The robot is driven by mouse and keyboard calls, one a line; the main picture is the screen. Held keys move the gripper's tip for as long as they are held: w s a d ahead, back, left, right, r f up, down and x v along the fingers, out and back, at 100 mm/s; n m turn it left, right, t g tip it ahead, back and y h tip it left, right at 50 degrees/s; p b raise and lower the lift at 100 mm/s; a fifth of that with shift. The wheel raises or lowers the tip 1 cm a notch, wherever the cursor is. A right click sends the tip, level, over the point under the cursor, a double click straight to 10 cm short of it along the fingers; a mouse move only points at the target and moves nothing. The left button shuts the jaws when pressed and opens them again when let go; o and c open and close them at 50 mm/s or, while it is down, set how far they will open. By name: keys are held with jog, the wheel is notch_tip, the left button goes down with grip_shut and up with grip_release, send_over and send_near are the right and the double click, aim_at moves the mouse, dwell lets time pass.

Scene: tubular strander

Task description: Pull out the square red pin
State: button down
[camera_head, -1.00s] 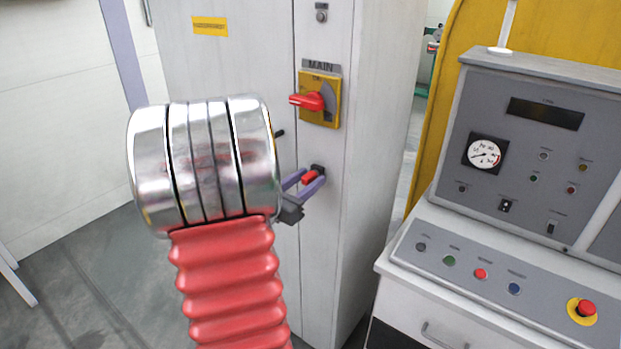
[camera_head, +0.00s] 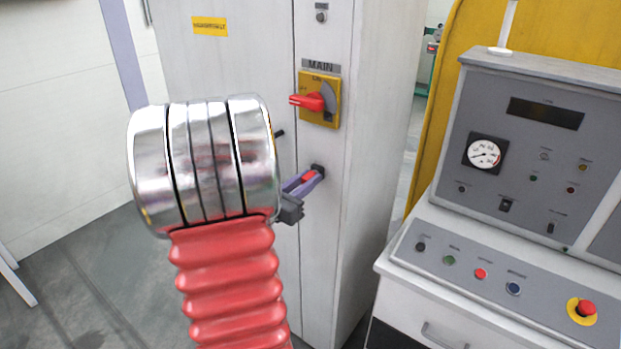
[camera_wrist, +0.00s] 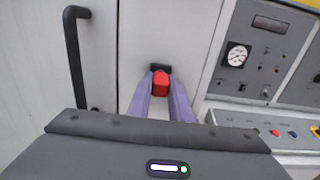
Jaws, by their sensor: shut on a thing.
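The square red pin (camera_wrist: 160,84) sits in a dark socket (camera_wrist: 160,68) on the cabinet's front, below the main switch. My gripper (camera_wrist: 160,90) has its two purple fingers on either side of the pin, shut on it. In the head view the pin (camera_head: 309,176) shows as a small red patch between the fingers of my gripper (camera_head: 311,180), close to the dark socket (camera_head: 318,170). My silver wrist hides part of the cabinet there.
The cabinet (camera_head: 240,70) carries a yellow main switch (camera_head: 331,110) with a red handle (camera_head: 308,101) above the pin. A dark door handle (camera_wrist: 72,55) stands left of my gripper. A grey control console (camera_head: 480,255) with buttons and a gauge (camera_head: 484,153) stands at the right.

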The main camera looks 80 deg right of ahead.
jog(key=shift+w+a, duration=0.2)
jog(key=shift+a, duration=0.2)
jog(key=shift+w+a, duration=0.15)
jog(key=shift+a, duration=0.15)
jog(key=shift+w+a, duration=0.15)
jog(key=shift+a, duration=0.15)
jog(key=shift+w+a, duration=0.1)
jog(key=shift+a, duration=0.25)
jog(key=shift+w+a, duration=0.15)
jog(key=shift+a, duration=0.15)
jog(key=shift+w+a, duration=0.15)
jog(key=shift+a, duration=0.2)
jog(key=shift+w+a, duration=0.15)
jog(key=shift+a, duration=0.15)
jog(key=shift+w+a, duration=0.15)
jog(key=shift+a, duration=0.3)
